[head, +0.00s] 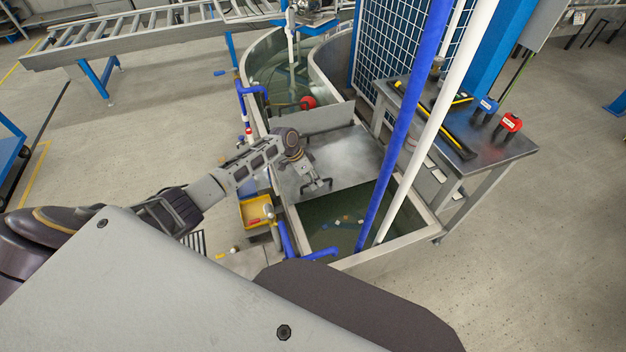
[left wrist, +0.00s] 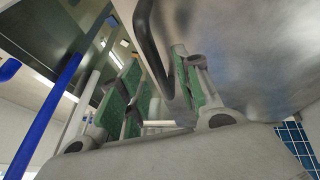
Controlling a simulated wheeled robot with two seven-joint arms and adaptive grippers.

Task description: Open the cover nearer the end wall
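A flat metal cover (head: 345,155) lies over the middle of the tank. A dark bar handle (left wrist: 150,45) stands out from its metal surface (left wrist: 250,50) in the left wrist view. My left gripper (head: 316,185) is low over the cover's near part, at the handle. In the left wrist view, the green-padded fingers of my left gripper (left wrist: 158,95) are spread apart, and the handle reaches into the gap between them. I cannot tell whether a finger touches it. A second plate (head: 313,118) stands tilted up behind the flat cover. My right gripper is not in view.
Open water (head: 345,218) with small floating pieces lies in front of the cover. A blue pipe (head: 405,120) and a white pipe (head: 440,115) rise close to its right. A workbench (head: 490,150) stands right; a yellow bin (head: 256,211) is left of the tank.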

